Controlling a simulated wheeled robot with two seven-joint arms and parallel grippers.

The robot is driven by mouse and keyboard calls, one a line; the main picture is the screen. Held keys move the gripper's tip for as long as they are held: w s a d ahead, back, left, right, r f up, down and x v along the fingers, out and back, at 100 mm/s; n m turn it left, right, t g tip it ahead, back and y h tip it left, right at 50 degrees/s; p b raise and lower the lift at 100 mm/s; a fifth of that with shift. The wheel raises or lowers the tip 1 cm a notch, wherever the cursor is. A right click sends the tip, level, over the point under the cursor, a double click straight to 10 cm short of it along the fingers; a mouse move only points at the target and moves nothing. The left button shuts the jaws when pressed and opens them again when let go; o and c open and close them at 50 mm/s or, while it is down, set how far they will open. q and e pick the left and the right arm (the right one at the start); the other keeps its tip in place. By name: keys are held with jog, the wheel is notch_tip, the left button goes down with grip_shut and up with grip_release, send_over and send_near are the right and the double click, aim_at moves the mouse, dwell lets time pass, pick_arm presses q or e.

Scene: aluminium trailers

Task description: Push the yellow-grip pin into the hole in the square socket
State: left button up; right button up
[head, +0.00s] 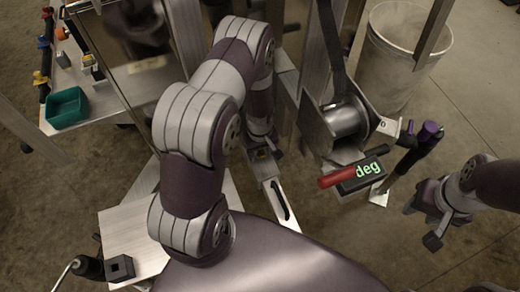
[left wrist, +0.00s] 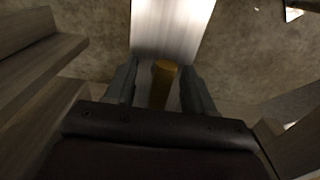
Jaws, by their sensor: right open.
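A yellow-brown cylinder, which looks like the pin's yellow grip (left wrist: 163,82), stands between the fingers of my left gripper (left wrist: 160,88) in the left wrist view. The fingers are apart, with a gap seen on its left side. In the head view my left gripper (head: 262,152) is mostly hidden by my own arm, over the narrow metal beam. A dark square block with a hole, which looks like the square socket (head: 120,267), sits on the pale plate at lower left. My right gripper (head: 428,222) is open and empty at the right, away from both.
A white bucket (head: 400,60) is behind. A green bin (head: 67,107) and several coloured clamps lie on the left shelf. Floor around my right gripper is open.

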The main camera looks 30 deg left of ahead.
pick_arm(q)
notch_tip(320, 180, up, 12)
jog(key=p, duration=0.3)
jog(key=shift+f, duration=0.2)
jog(key=shift+r+p, duration=0.3)
jog(key=shift+r, duration=0.25)
